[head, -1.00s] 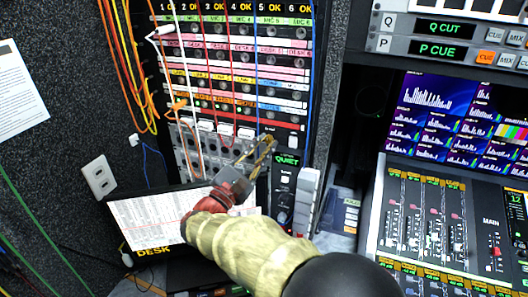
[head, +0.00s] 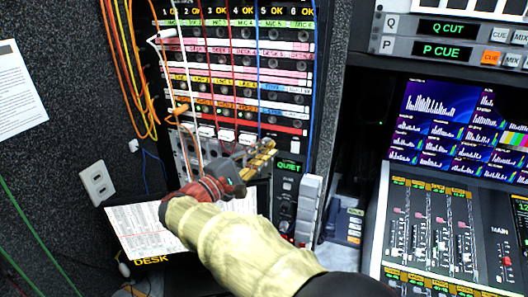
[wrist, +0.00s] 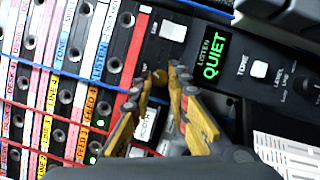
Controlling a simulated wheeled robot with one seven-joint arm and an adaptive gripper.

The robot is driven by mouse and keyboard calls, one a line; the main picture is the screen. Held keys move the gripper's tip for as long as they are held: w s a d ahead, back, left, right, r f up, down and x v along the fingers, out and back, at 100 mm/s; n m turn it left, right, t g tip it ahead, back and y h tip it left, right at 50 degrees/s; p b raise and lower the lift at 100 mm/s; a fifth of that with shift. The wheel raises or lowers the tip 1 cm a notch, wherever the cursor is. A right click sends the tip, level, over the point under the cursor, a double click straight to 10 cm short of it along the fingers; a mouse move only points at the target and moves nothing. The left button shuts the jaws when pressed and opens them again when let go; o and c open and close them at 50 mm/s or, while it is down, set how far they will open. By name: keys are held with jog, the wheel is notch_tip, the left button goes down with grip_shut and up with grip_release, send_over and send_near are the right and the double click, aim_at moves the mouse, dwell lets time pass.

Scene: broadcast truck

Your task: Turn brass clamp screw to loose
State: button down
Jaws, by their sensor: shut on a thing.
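In the wrist view the brass clamp screw (wrist: 159,77) is a small round brass-brown piece between my fingertips, mostly covered by them. It sits on the dark strip beside the red edge of the patch panel. My gripper (wrist: 160,84) has yellow-brass fingers that close around it from both sides. In the head view my gripper (head: 268,147) reaches the lower right corner of the patch panel, left of the QUIET display. The screw cannot be made out there, and its turned position cannot be read.
The patch panel (head: 236,73) with coloured label strips and hanging cables stands behind my gripper. The QUIET unit (head: 287,190) with knob and switches is just right of it. A printed sheet (head: 140,235) lies below. The mixing desk (head: 440,225) is at right.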

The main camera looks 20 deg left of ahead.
jog(key=shift+f, duration=0.2)
jog(key=c, duration=1.9)
grip_release()
jog(key=shift+a, duration=0.1)
jog(key=shift+o, duration=1.1)
jog(key=shift+r, duration=0.15)
jog(key=shift+s, duration=0.1)
jog(key=v, duration=1.1)
jog(key=shift+s+a, duration=0.2)
jog(key=shift+s, duration=0.15)
